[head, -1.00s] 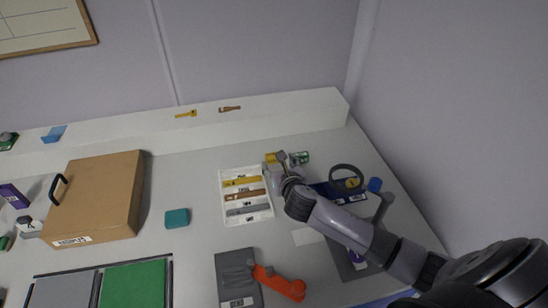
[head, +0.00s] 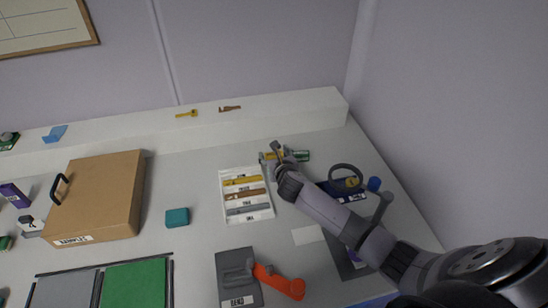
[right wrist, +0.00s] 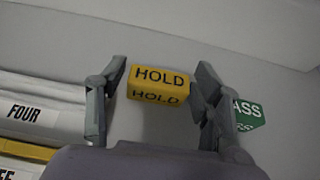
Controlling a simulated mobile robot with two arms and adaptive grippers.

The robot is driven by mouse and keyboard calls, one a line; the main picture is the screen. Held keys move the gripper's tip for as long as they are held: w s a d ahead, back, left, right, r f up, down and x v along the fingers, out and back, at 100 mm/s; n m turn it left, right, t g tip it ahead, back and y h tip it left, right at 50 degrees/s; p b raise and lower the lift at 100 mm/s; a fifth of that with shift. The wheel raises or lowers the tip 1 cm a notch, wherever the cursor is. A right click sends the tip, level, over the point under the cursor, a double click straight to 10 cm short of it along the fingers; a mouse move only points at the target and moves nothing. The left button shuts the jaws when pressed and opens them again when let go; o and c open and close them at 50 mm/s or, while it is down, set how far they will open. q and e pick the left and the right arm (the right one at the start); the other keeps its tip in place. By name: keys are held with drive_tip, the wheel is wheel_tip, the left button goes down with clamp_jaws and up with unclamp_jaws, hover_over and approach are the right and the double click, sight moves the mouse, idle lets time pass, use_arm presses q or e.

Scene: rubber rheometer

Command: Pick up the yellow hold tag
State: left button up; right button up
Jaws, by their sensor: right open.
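The yellow hold tag (right wrist: 158,84) is a small block with HOLD printed in black on two faces. In the right wrist view it sits between the two fingers of my right gripper (right wrist: 158,76). The fingers are open, with a small gap at the left finger; the right finger is very close to the tag, and I cannot tell if it touches. In the head view my right gripper (head: 275,153) is at the back of the bench and partly covers the tag. My left gripper is not in view.
A green pass tag (right wrist: 249,115) stands just right of the right finger. A white slotted tray (head: 229,174) with labelled strips lies to the left. A white ledge (head: 300,112) runs behind.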

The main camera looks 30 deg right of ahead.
drive_tip(key=c, duration=0.7)
drive_tip(key=shift+r, duration=0.15)
